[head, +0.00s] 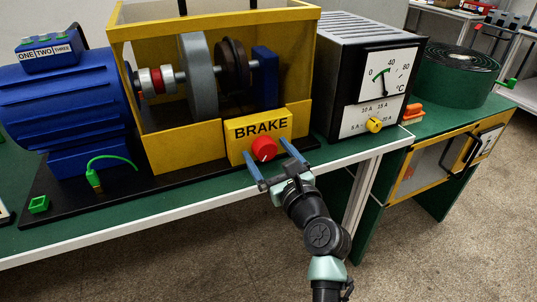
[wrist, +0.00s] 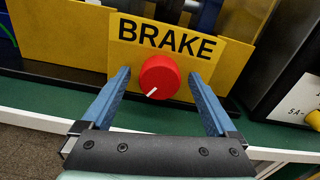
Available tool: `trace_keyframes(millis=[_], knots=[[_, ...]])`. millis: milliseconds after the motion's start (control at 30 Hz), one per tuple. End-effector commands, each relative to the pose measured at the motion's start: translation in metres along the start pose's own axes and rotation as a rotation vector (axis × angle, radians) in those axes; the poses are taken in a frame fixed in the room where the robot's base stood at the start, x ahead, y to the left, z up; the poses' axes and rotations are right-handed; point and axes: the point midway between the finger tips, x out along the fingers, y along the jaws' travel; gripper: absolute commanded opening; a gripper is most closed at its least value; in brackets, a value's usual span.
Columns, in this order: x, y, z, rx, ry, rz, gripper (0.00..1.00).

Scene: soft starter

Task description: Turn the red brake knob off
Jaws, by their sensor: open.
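The red brake knob (head: 264,149) sits on the front of a yellow box labelled BRAKE (head: 236,135). In the wrist view the knob (wrist: 159,77) shows a white pointer line aimed down and to the left. My gripper (head: 272,153) is open, with its two blue fingers in front of the box. In the wrist view the fingers (wrist: 160,80) stand to the left and right of the knob, with a gap on each side. I cannot tell whether the fingertips reach as far as the knob's sides.
The yellow-framed machine (head: 165,130) stands behind, with a blue motor (head: 62,105) at left. A grey meter box (head: 345,75) with a yellow knob (head: 375,125) stands close at right. A green cable (head: 112,160) lies at left. The green table (head: 180,195) has a pale front edge.

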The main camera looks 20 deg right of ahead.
Motion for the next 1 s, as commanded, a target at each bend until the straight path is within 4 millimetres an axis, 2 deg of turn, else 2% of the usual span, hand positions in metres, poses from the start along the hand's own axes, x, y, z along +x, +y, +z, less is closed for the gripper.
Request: trace_keyframes(millis=[267,733,767,1000], knots=[[0.0016,0.0002,-0.0001,0.0,0.0,0.0,0.94],[0.0012,0.0001,-0.0001,0.0,0.0,0.0,0.11],[0.0012,0.0001,-0.0001,0.0,0.0,0.0,0.08],[0.0012,0.0003,-0.0002,-0.023,0.0,0.0,0.08]])
